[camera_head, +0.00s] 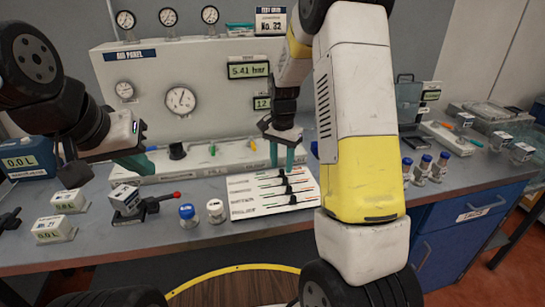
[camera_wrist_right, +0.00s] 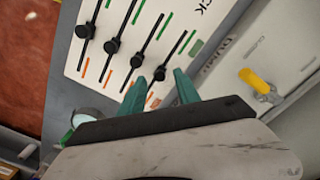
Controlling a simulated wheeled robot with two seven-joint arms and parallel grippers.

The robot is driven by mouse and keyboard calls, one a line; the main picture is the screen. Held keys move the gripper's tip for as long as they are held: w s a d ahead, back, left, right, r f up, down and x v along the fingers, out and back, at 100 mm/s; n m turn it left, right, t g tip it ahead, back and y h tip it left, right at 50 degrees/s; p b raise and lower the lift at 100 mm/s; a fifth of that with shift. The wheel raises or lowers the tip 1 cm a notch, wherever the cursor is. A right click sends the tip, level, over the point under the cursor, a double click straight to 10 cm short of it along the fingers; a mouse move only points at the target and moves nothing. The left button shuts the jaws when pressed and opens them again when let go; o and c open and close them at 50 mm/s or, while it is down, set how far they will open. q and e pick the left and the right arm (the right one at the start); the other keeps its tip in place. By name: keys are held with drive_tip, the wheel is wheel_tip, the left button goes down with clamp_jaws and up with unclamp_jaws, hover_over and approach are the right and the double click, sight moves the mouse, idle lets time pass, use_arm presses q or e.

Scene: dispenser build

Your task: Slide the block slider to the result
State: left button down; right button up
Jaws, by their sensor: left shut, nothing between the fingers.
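A white slider panel (camera_head: 238,200) with several dark slots lies on the bench. In the right wrist view it has black knobs, with green marks at one end of the slots and orange marks at the other. The small labels that name each slider are unreadable. My right gripper (camera_head: 282,163) is over the panel's far part. In the wrist view its green fingers (camera_wrist_right: 160,84) are apart, on either side of the endmost black knob (camera_wrist_right: 160,73); I cannot tell if they touch it. My left gripper (camera_head: 144,166) is shut and empty above the bench at left.
A gauge panel (camera_head: 215,62) with dials stands behind. Blue-capped (camera_head: 188,215) and white-capped (camera_head: 216,211) bottles stand left of the slider panel. Several bottles (camera_head: 423,167) stand at right. My right arm hides some bench.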

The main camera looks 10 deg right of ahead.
drive_tip(key=shift+f, duration=0.7)
clamp_jaws()
drive_tip(key=shift+r, duration=0.1)
idle(0.9)
